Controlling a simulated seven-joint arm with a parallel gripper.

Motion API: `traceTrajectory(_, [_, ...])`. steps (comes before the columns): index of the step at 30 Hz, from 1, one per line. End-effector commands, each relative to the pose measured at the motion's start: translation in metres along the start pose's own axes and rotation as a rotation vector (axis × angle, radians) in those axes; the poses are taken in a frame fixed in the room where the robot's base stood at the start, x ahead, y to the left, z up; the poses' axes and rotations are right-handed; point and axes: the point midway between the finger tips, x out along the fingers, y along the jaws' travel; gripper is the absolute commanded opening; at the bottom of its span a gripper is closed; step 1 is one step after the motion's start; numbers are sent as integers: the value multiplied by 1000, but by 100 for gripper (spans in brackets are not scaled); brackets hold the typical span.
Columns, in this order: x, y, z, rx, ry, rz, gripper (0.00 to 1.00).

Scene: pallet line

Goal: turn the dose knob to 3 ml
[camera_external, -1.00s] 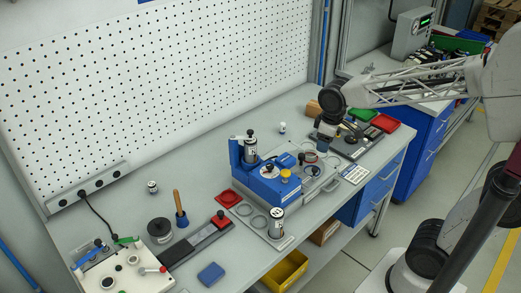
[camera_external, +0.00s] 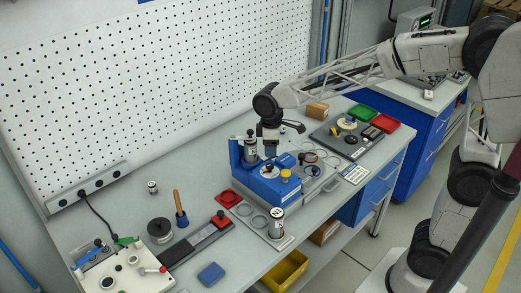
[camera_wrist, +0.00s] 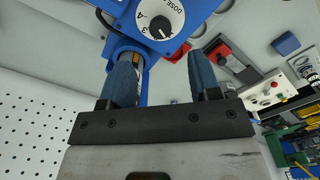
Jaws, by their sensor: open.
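The dose knob is a small black knob on a round white dial on top of the blue dosing unit (camera_external: 272,186). In the wrist view the knob (camera_wrist: 160,26) sits at the top centre, with DOSE and a few digits printed around it. I cannot read its setting surely. My gripper (camera_external: 270,150) hangs over the unit, beside the vial (camera_external: 250,148) at its back. In the wrist view my gripper (camera_wrist: 162,68) has its two blue fingertips spread apart with nothing between them. The knob lies beyond the fingertips, apart from them.
A yellow button (camera_external: 285,174) stands close to the knob. A vial (camera_external: 276,222) stands on the plate in front.

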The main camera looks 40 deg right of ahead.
Motion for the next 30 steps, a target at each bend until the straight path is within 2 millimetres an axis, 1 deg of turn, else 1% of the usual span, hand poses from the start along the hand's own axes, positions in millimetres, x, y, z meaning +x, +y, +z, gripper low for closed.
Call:
traceTrajectory(11, [1,0,0,0,0,0,57])
traceTrajectory(16, [8,0,0,0,-1,0,57])
traceTrajectory(23, [29,0,0,0,-1,0,57])
traceTrajectory(30, [58,0,0,0,-2,-1,57])
